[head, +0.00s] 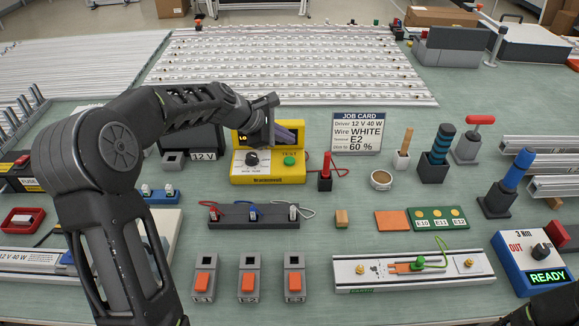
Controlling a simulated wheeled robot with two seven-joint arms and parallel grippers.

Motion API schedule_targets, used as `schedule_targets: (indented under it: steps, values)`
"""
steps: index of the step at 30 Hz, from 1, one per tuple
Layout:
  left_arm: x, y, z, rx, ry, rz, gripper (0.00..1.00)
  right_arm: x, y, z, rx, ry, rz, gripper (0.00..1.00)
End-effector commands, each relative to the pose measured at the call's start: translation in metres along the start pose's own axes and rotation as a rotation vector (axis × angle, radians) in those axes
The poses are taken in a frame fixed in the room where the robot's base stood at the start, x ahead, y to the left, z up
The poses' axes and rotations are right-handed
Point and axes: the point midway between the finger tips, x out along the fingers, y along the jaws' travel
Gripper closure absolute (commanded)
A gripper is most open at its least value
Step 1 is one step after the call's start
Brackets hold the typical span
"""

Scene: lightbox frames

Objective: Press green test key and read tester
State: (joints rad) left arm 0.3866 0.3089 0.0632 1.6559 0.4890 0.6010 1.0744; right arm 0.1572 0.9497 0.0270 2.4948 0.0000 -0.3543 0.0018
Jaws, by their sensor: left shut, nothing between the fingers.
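The yellow tester (240,177) stands in the middle of the bench. It has a dark knob (252,159) and a green test key (289,160) under the word TEST. Its screen (242,139) is largely hidden behind my left gripper; only "LO" shows at its left end. My left gripper (269,138) is shut and empty, over the tester's upper part, above and left of the green key. It looks apart from the key, though the exact gap is hard to tell. My right gripper is out of view.
A job card (358,133) reads 12 V 40 W, WHITE, E2, 60 %. A red-topped post (325,178) stands right of the tester, with a cup (381,180) beyond. A wire holder (253,217) lies in front. A box at right reads READY (547,277).

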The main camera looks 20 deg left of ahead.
Motion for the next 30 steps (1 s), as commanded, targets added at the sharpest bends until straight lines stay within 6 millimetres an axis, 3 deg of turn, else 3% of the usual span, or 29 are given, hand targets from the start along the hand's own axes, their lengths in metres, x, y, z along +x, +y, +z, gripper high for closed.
schedule_targets:
  steps: [1,9,30]
  values:
    - [0.010,-0.007,-0.007,0.000,0.000,0.000,1.00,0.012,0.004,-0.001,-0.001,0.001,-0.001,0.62]
    - [0.026,-0.019,-0.019,0.001,0.000,-0.001,1.00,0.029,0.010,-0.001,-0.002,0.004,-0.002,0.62]
    - [0.029,-0.021,-0.021,0.000,0.000,0.000,1.00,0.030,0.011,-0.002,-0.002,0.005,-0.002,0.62]
